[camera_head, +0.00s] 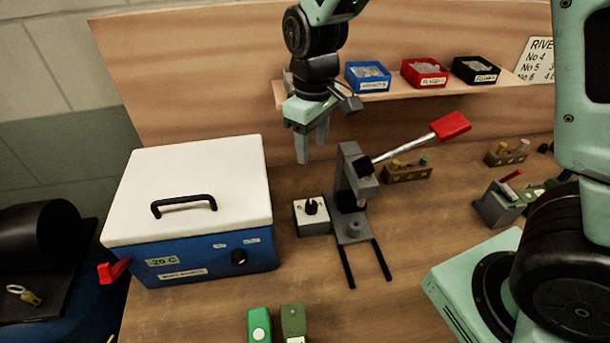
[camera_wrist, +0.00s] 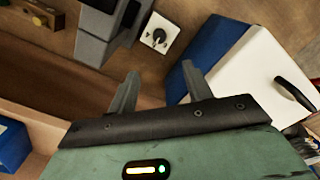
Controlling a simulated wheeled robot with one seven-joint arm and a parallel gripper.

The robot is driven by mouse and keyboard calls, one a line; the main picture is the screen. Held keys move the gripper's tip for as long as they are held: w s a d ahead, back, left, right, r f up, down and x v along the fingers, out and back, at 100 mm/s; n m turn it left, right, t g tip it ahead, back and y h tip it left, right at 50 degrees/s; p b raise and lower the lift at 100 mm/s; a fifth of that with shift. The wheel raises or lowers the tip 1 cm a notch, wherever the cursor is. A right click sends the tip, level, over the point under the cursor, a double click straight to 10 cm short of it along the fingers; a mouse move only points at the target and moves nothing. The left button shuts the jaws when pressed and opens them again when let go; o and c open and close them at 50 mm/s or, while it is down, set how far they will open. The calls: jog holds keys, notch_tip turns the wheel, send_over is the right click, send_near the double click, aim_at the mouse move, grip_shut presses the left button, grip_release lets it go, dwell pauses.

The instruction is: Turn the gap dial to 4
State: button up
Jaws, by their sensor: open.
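The gap dial (camera_head: 311,206) is a black knob on a small white-topped box (camera_head: 318,226) at the left foot of the grey press (camera_head: 349,185). The dial also shows in the wrist view (camera_wrist: 158,37), beyond my fingertips, with the press body (camera_wrist: 95,35) beside it. The marks around the dial are too small to read. My gripper (camera_head: 313,160) hangs above and behind the dial, pointing down, apart from it and empty. In the wrist view my two fingers (camera_wrist: 153,82) are spread.
A white-lidded blue cooler box (camera_head: 190,195) stands left of the dial. The press lever with its red handle (camera_head: 450,126) reaches up to the right. A shelf with blue, red and black bins (camera_head: 425,73) is behind. Two green-topped items (camera_head: 275,322) are at the front.

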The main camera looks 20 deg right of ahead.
aim_at(311, 204)
notch_tip(311, 204, down, 17)
jog(key=p, duration=0.3)
jog(key=shift+f, duration=0.15)
jog(key=c, duration=1)
